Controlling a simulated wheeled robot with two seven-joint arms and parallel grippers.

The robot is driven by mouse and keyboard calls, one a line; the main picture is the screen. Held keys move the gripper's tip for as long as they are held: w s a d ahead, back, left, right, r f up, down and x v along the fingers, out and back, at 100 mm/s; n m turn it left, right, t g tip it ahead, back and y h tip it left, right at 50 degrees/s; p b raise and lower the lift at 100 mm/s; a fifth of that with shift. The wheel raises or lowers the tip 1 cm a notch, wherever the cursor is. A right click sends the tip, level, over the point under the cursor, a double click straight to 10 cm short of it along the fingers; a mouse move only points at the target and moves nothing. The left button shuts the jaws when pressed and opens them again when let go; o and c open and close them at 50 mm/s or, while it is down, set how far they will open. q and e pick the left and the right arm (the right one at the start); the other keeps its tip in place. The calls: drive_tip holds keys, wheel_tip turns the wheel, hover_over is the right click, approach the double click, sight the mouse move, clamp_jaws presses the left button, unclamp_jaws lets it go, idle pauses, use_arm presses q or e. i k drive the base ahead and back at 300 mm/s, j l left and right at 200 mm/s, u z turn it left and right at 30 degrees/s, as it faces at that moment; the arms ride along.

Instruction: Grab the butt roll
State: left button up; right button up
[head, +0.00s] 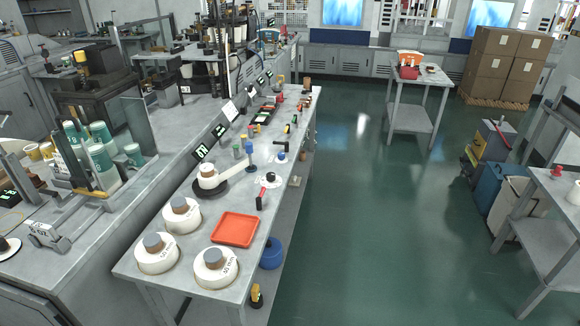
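Three white rolls with grey-brown cores lie on the near end of the long grey bench: one at the left edge (156,262), one behind it (181,222), and one near the front (216,274). A smaller white roll (208,180) sits on a black round base farther along, with a pale strip reaching right from it. I cannot tell which of these is the butt roll. Neither of my grippers is in view, and nothing is seen touching the rolls.
An orange-red tray (235,229) lies right of the rolls. Small tools and several tilted displays (202,152) line the bench (262,217). A machine counter with green-white cups (100,160) stands left. The green floor (370,220) right of the bench is clear up to a grey cart.

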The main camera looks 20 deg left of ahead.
sight(208, 176)
drive_tip(key=u, duration=0.2)
drive_tip(key=i+l+u, duration=0.25)
drive_tip(key=u, duration=0.25)
drive_tip(key=i+l+u, duration=0.2)
drive_tip(key=l+u, duration=0.3)
drive_tip(key=i+l+u, duration=0.15)
drive_tip(key=l+u, duration=0.2)
drive_tip(key=u, duration=0.15)
